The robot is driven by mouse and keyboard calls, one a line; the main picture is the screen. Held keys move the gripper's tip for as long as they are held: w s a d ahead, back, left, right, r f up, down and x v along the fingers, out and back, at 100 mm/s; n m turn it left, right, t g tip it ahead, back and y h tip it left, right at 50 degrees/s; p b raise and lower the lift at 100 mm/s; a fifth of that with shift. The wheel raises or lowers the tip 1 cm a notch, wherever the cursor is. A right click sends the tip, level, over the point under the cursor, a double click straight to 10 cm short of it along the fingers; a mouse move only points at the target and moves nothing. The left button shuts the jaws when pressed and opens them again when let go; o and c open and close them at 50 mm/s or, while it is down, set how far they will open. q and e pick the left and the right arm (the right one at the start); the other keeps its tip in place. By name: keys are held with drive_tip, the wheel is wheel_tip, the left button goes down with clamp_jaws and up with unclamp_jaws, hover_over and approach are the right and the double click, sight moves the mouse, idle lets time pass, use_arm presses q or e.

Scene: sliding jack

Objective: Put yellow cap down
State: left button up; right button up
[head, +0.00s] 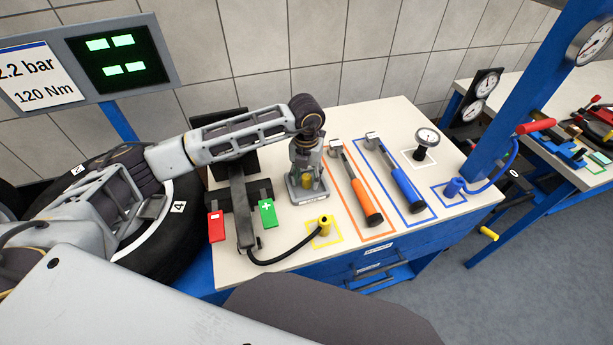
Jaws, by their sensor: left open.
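My left gripper (306,192) points down at the left-middle of the workbench top (385,115). Its fingers are apart. A small yellow cap (307,182) shows between the fingers, partly hidden by them. It appears to be at or close to the bench top; I cannot tell whether any finger touches it. A yellow hose fitting (325,224) stands in a yellow outlined square, just in front and to the right of the gripper. My right gripper is not in view.
An orange-handled tool (366,204) and a blue-handled tool (408,189) lie in outlined areas to the right. A gauge (427,138) stands behind them. Red (216,228) and green (268,214) tags are at left, near a tyre (170,245). A blue post (520,85) rises at right.

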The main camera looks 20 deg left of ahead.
sight(306, 176)
use_arm(q)
wheel_tip(306, 176, up, 12)
drive_tip(key=b, duration=0.1)
idle(0.5)
idle(0.8)
